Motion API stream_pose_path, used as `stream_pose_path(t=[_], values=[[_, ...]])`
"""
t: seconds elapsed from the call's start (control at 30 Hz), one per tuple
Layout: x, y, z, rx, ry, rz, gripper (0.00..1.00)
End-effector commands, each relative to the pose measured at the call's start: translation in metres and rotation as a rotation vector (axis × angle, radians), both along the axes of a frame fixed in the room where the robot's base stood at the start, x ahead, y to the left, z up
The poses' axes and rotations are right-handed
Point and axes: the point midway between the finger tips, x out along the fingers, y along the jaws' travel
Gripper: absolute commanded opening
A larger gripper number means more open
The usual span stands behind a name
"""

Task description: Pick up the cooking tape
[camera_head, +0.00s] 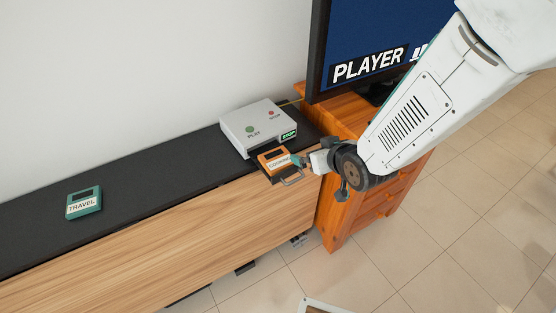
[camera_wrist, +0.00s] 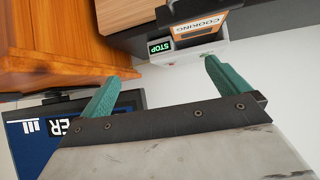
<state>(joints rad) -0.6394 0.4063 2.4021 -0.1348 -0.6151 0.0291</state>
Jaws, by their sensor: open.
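The cooking tape (camera_head: 268,155) is orange with a white "COOKING" label. It lies at the front of the grey-white player (camera_head: 255,124), near a metal handle that sticks out over the cabinet edge. I cannot tell whether part of the tape is inside the player. My gripper (camera_head: 299,160) is just right of the tape in the head view. In the wrist view, my gripper (camera_wrist: 164,70) has its two green fingers spread with nothing between them, and the tape (camera_wrist: 197,25) is beyond the fingers at the top, apart from them.
A teal "TRAVEL" tape (camera_head: 84,204) lies on the black cabinet top (camera_head: 150,182) to the left. A screen reading "PLAYER" (camera_head: 365,50) stands on an orange wooden drawer unit (camera_head: 337,215) at right. The player has a green "STOP" label. Tiled floor is open at lower right.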

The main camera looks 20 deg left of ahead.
Motion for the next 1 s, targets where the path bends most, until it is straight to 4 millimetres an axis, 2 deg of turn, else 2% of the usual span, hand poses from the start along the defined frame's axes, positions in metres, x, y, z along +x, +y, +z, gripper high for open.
stream_pose_path(t=[0.03, 0.1, 0.3, 0.57, 0.77, 1.0], values=[[-0.008, 0.016, -0.015, 0.021, -0.013, 0.035, 1.0], [-0.016, 0.033, -0.026, 0.053, -0.036, 0.069, 1.0], [-0.026, 0.056, -0.042, 0.101, -0.068, 0.116, 1.0], [-0.011, 0.075, -0.057, 0.104, -0.071, 0.117, 1.0], [0.003, 0.094, -0.075, 0.104, -0.071, 0.117, 1.0], [0.013, 0.106, -0.082, 0.104, -0.072, 0.116, 1.0]])
